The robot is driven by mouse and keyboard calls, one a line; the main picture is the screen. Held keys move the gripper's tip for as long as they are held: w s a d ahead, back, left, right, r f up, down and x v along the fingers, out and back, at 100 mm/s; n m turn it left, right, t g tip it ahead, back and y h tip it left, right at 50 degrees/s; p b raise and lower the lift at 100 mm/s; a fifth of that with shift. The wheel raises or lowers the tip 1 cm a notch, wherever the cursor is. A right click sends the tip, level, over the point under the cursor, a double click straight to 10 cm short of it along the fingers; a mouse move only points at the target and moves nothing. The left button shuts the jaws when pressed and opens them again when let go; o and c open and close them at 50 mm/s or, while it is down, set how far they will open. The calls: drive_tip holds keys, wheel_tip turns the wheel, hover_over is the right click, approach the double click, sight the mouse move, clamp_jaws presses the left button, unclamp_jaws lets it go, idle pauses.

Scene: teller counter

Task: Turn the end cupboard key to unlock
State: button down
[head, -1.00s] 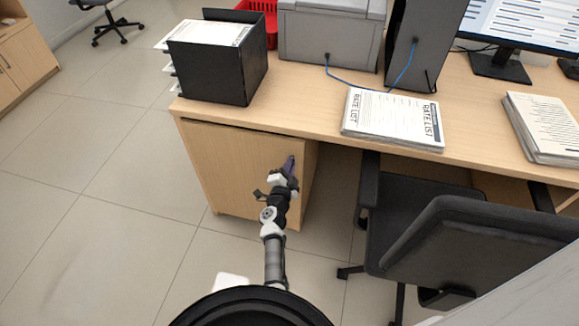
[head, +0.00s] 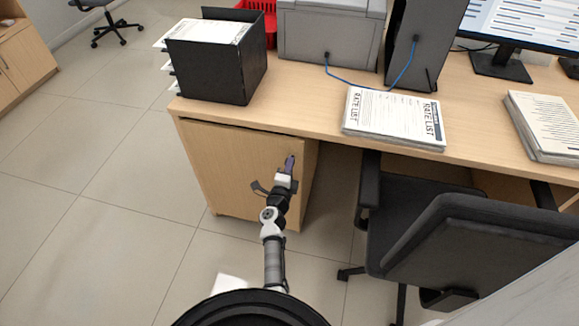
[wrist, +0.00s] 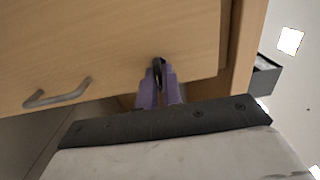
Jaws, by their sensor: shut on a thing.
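The end cupboard (head: 232,172) is the wooden unit under the left end of the desk, and its door is closed. In the wrist view the door (wrist: 110,45) fills the upper left, with a grey bar handle (wrist: 57,93) at left. A small dark key (wrist: 159,70) shows at the tips of my gripper (wrist: 159,82), near the door's edge. The purple fingers are shut on the key, which hides its lower part. In the head view my gripper (head: 289,162) is at the upper right of the door. The keyhole is hidden.
A black office chair (head: 430,225) stands right of the cupboard. On the desk (head: 310,105) are a black file box (head: 210,72), a printer (head: 330,35) and paper stacks (head: 395,118). The floor (head: 120,200) left of the cupboard is clear.

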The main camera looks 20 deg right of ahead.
idle(0.4)
drive_tip(key=c, duration=1.6)
unclamp_jaws()
drive_tip(key=shift+o, duration=0.2)
drive_tip(key=shift+s, duration=0.1)
drive_tip(key=v, duration=1.3)
drive_tip(key=shift+s+a+p, duration=0.25)
drive_tip(key=shift+p, duration=0.1)
